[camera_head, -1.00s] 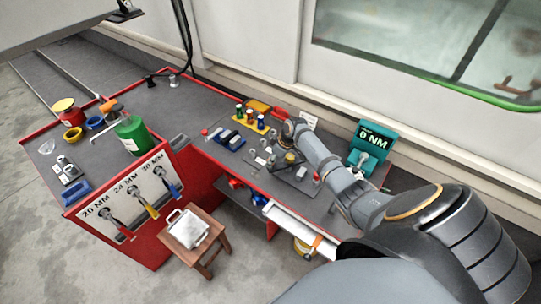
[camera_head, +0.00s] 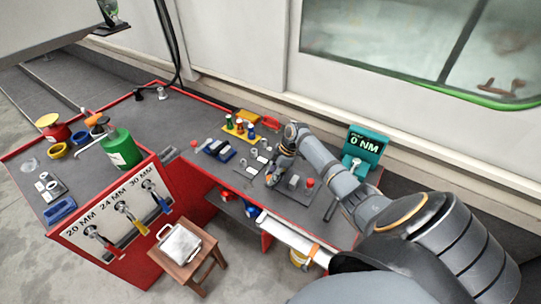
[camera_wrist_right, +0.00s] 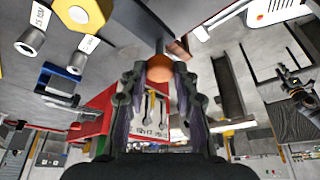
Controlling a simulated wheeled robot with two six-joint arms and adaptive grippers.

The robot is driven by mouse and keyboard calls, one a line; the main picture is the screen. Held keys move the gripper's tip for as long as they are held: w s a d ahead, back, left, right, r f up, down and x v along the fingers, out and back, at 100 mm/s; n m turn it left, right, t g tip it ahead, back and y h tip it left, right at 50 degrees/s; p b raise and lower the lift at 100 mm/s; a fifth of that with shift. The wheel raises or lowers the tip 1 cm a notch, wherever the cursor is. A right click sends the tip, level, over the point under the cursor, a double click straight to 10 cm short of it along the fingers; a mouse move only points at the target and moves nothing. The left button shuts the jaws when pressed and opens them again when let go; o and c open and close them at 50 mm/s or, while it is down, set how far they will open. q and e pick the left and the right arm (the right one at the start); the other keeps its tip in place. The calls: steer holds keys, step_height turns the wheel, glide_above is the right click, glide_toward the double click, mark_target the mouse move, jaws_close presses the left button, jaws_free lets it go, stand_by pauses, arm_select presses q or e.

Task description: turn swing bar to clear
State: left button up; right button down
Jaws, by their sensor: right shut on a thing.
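My right gripper (camera_head: 272,179) is low over a dark plate with fittings on the red-edged bench. In the wrist view its fingers (camera_wrist_right: 160,75) are closed around a copper-coloured round knob (camera_wrist_right: 159,68), seemingly the handle end of the swing bar. The rest of the bar is hard to make out behind the fingers. Grey blocks (camera_head: 293,182) and a red-topped piece (camera_head: 309,184) stand on the plate right of the gripper. My left gripper is not in view.
A teal display reading 0 NM (camera_head: 367,145) stands to the right. A yellow rack with several coloured pieces (camera_head: 240,130) and a blue tray (camera_head: 218,151) lie to the left. A green bottle (camera_head: 121,150) stands on the left bench, with a stool (camera_head: 184,262) in front.

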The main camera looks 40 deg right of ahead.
stand_by(0.4)
steer(key=c, duration=1)
jaws_free()
steer(key=shift+c, duration=0.2)
steer(key=shift+d+r, duration=0.1)
steer(key=shift+r, duration=0.05)
steer(key=v, duration=1.1)
steer(key=shift+r, duration=0.35)
steer(key=shift+s, duration=0.1)
